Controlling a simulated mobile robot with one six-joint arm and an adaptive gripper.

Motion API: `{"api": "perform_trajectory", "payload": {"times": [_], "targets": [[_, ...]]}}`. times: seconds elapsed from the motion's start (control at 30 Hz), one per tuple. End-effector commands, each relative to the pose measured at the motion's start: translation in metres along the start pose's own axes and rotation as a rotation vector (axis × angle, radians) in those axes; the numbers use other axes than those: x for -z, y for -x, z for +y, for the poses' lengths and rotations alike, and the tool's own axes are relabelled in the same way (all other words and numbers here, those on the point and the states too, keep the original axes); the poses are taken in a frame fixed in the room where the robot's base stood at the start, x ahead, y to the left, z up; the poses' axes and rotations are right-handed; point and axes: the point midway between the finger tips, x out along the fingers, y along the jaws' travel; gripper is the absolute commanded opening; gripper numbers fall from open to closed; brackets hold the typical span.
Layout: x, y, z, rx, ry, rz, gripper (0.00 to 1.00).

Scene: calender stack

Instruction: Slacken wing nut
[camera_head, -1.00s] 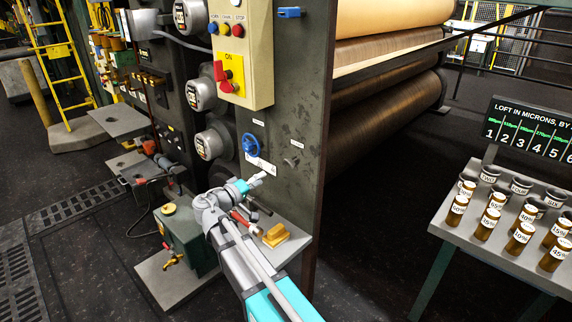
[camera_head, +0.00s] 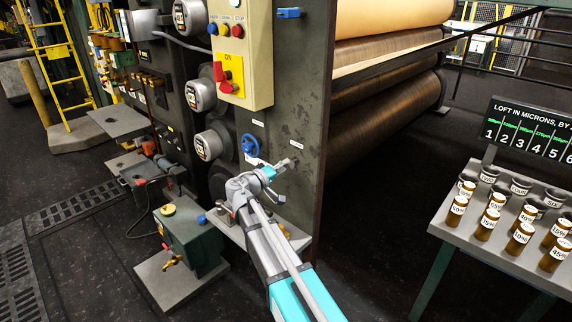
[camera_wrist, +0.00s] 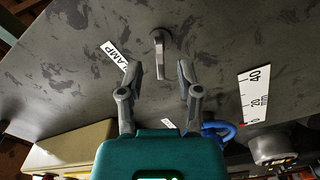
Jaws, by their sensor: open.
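The wing nut is a small grey metal piece on the dark side plate of the machine. In the wrist view the wing nut (camera_wrist: 160,52) stands out from the plate between and beyond my fingertips. My gripper (camera_wrist: 159,62) is open, with one finger on each side of it and no clear contact. In the head view my gripper (camera_head: 284,166) is close to the plate, right of the blue handwheel (camera_head: 250,145), and largely covers the nut. A white label ending in "AMP" (camera_wrist: 116,55) is partly hidden by the left finger.
A control box (camera_head: 242,55) with a red switch is above. A millimetre scale (camera_wrist: 255,97) is on the plate. A green box (camera_head: 190,240) stands below left. A table (camera_head: 470,225) with labelled bottles is at right. Open floor lies between plate and table.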

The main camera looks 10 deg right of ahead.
Motion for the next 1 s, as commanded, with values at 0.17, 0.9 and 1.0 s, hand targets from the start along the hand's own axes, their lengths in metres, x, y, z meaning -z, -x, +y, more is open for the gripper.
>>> {"api": "perform_trajectory", "payload": {"times": [0.17, 0.9, 1.0], "targets": [[0.001, -0.02, 0.0, 0.0, 0.0, -0.001, 0.46], [0.0, -0.029, 0.0, 0.001, 0.0, 0.001, 0.03], [0.0, -0.029, 0.0, 0.0, 0.0, 0.001, 0.0]]}}
